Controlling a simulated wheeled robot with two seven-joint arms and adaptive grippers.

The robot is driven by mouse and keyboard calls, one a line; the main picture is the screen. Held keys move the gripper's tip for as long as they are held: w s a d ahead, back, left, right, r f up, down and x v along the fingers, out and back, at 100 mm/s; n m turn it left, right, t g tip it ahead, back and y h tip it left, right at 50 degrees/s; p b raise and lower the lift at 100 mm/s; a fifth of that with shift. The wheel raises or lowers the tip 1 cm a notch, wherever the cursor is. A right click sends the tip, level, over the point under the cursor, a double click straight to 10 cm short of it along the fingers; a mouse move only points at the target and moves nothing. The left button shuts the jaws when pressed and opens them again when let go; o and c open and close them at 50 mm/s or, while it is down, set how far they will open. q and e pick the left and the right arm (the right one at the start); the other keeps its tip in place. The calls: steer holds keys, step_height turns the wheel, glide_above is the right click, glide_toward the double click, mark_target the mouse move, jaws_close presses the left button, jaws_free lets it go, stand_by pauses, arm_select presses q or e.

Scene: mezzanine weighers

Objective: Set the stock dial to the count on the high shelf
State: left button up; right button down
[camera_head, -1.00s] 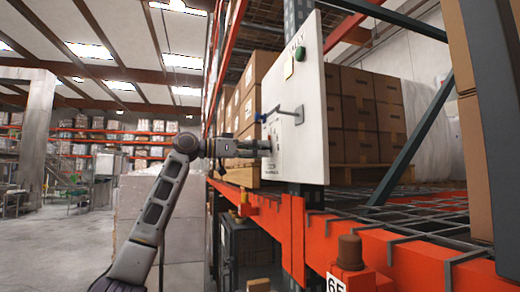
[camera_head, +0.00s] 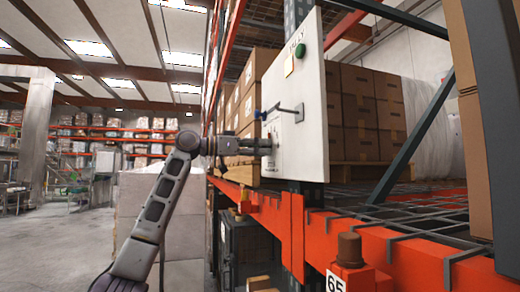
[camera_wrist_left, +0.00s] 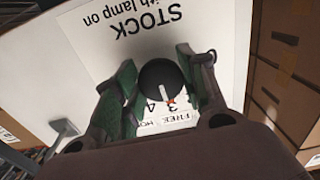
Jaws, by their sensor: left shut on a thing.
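A white panel (camera_head: 312,128) hangs on the rack upright. My left gripper (camera_head: 264,147) is at its lower left face. In the left wrist view the dial, a black round knob (camera_wrist_left: 158,74), sits between the two green-padded fingers (camera_wrist_left: 158,88) of my left gripper, which is shut on it. The knob's white pointer with a red tip points near the printed 3 and 4; other numbers are hidden. "STOCK" and "with lamp on" read upside down there. A green lamp (camera_head: 300,51) sits at the panel's top. My right gripper is not in view.
A grey lever (camera_head: 288,110) sticks out above my gripper. Stacked cartons (camera_head: 362,105) stand behind the panel; which shelf counts is unclear. An orange beam (camera_head: 400,255) with a brown knob-topped post (camera_head: 349,250) runs below. Open floor lies left.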

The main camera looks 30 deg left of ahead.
arm_select(q)
steer(key=shift+n, duration=0.3)
steer(key=shift+r+n+p, duration=0.1)
steer(key=shift+n+p, duration=0.95)
steer(key=shift+n, duration=1.45)
steer(key=o, duration=1)
steer(key=shift+s, duration=0.15)
steer(key=v, duration=1.1)
steer(key=shift+s+a, duration=0.25)
steer(key=shift+a, duration=0.1)
